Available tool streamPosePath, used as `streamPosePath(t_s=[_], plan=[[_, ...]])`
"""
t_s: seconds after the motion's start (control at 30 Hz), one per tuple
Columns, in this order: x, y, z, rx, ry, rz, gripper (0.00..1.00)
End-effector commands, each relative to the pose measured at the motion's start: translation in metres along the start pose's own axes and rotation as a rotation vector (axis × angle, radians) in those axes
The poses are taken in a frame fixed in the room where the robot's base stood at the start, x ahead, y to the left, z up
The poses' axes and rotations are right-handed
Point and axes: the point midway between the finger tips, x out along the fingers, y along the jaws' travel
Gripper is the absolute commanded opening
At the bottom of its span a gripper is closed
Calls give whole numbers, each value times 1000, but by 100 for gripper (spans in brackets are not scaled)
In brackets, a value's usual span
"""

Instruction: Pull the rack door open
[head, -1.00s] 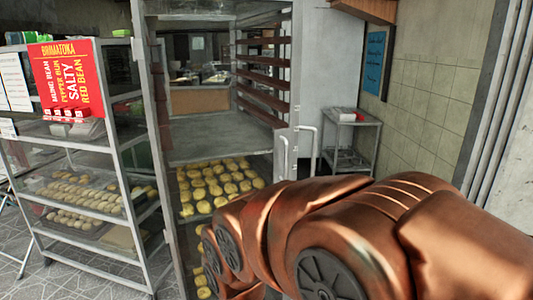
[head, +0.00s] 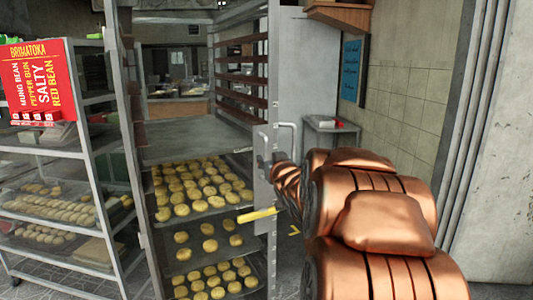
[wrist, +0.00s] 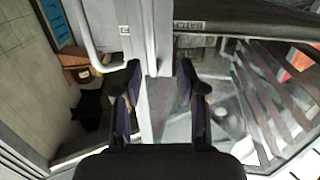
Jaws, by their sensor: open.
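The handle lies left of the left finger, not between the fingers. Contact cannot be told. My arm hides the lower right of the door.
A second rack (head: 107,160) with trays of dough and a red sign (head: 38,80) stands at the left. A small metal table (head: 330,128) stands behind, by the tiled wall (head: 410,110). Some floor shows at the lower left.

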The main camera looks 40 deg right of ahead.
Motion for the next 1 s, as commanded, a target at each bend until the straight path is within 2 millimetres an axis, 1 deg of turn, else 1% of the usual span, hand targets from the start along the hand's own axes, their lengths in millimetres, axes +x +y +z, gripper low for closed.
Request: streamPosePath(t_s=[0.03, 0.1, 0.27, 0.47, 1.0], plan=[[2, 8, -3, 3, 26, 1, 41], [3, 12, -8, 3, 53, -1, 41], [6, 15, -15, 3, 78, -6, 41], [16, 15, -16, 2, 77, -5, 41], [73, 14, -17, 2, 70, -5, 41]])
